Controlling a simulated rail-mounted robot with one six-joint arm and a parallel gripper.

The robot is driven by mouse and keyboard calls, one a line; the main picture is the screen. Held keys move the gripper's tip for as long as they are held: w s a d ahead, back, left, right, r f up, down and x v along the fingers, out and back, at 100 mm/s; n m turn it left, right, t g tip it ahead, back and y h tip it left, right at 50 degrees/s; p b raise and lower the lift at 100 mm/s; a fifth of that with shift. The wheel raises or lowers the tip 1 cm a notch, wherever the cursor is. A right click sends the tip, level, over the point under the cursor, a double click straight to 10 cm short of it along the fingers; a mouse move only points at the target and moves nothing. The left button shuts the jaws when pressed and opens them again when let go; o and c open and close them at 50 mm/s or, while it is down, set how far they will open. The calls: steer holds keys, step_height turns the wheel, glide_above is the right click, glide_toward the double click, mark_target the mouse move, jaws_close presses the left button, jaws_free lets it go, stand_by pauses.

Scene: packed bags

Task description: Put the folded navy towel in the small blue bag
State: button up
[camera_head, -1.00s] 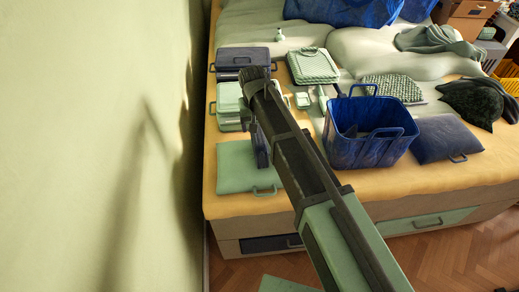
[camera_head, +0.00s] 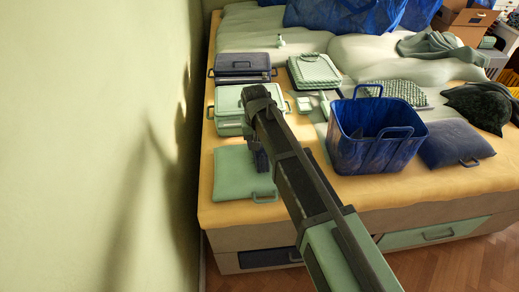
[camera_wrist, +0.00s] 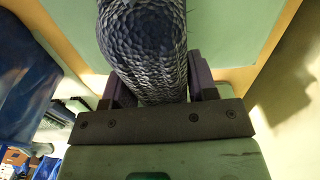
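The folded navy towel (camera_wrist: 145,45) shows in the wrist view as a thick grey-blue roll with a woven texture. It fills the space between the two fingers of my gripper (camera_wrist: 160,85), which is shut on it. In the head view my gripper (camera_head: 261,160) hangs over the right part of a flat green pouch, and my arm hides the towel. The small blue bag (camera_head: 365,155) stands upright and open-topped to the right of my gripper, handles up. Its inside is dark. A blue shape at the left of the wrist view (camera_wrist: 22,85) looks like this bag.
A flat green pouch (camera_head: 232,176) lies below my gripper. A navy pouch (camera_head: 455,143) lies right of the bag. Green and dark cases (camera_head: 242,66) lie behind on the bed. Large blue bags (camera_head: 340,12) stand at the back. A wall (camera_head: 100,150) closes the left side.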

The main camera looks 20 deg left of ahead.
steer(key=c, duration=0.7)
